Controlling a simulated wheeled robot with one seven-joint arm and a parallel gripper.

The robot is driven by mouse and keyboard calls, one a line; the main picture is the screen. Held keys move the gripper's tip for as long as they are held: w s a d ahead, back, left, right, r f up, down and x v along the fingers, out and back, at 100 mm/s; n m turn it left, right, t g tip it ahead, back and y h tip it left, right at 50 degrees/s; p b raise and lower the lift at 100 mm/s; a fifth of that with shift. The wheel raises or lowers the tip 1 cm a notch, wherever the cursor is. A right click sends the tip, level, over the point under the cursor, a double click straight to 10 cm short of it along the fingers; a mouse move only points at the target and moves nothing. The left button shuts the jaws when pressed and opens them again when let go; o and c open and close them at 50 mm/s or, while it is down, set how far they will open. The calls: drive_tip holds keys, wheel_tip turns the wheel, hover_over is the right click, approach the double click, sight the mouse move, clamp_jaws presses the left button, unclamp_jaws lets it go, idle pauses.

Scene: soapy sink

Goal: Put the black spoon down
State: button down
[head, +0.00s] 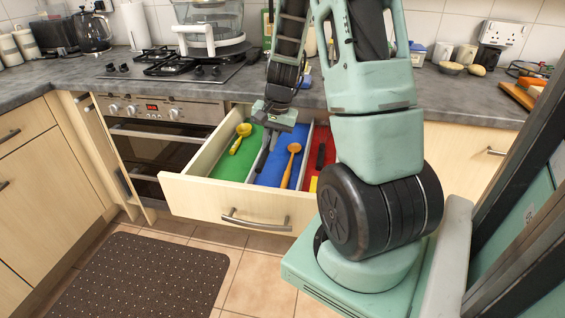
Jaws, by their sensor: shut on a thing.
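My gripper (271,132) is low over the open drawer, near the divider between the green and blue compartments. It is shut on a thin dark utensil, the black spoon (265,148), which shows only in part below the fingers. Its bowl cannot be made out, and I cannot tell whether it touches the drawer. The drawer (225,202) has a green compartment (229,171), a blue compartment (270,177) and a red compartment (327,135). A yellow ladle (241,138) lies in the green one and an orange spoon (290,165) in the blue one.
A black-handled item (320,156) and a yellow piece (313,184) lie in the red compartment, partly hidden by my arm. The grey worktop (330,92) runs behind the drawer, with a hob (175,66) at left. An oven (160,140) stands left of the drawer.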

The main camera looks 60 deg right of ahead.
sight(268, 171)
drive_tip(key=shift+f+b, duration=0.45)
drive_tip(key=shift+f, duration=3.15)
drive_tip(key=shift+f, duration=0.15)
drive_tip(key=c, duration=1.5)
unclamp_jaws()
